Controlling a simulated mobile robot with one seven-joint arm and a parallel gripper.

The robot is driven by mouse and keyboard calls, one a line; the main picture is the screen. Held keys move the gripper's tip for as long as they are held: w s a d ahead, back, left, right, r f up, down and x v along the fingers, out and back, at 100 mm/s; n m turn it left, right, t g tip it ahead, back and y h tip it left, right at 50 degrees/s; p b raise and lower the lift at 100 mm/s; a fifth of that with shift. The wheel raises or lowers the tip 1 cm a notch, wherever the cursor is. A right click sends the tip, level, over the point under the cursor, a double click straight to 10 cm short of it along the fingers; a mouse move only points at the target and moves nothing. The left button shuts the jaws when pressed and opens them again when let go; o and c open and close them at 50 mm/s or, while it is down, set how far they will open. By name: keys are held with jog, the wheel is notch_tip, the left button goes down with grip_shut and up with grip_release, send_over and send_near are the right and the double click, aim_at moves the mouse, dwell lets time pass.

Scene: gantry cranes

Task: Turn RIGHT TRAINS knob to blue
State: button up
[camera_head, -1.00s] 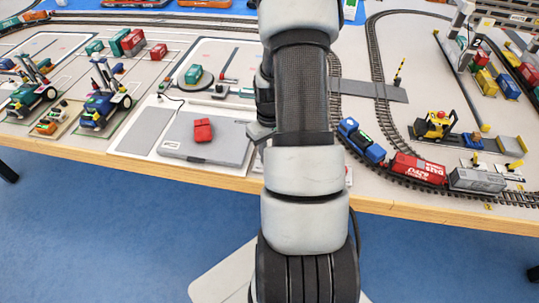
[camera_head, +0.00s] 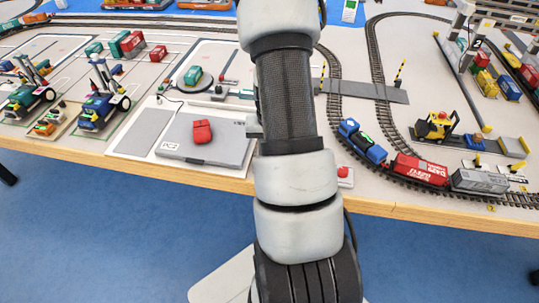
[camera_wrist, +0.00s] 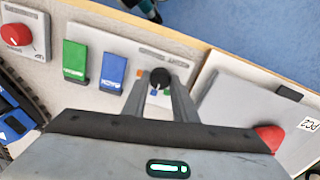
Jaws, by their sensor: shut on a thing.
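In the wrist view a black knob (camera_wrist: 160,78) sits on a pale control panel (camera_wrist: 113,48) at the table edge. My gripper (camera_wrist: 161,80) has its two fingers on either side of the knob and is shut on it. Small orange, blue and green marks show around the knob. The blue mark (camera_wrist: 153,92) lies below it, between the fingers. The panel's printed label is too small to read surely.
Left of the knob in the wrist view are a blue tab (camera_wrist: 112,72), a green tab (camera_wrist: 75,61) and a red knob (camera_wrist: 16,34). Train cars (camera_head: 415,168) stand on track right of my arm.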

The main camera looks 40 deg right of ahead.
dwell(0.4)
jog(key=o, duration=1)
jog(key=shift+o, duration=0.2)
notch_tip(320, 180, up, 17)
jog(key=p, duration=0.2)
jog(key=shift+r, duration=0.2)
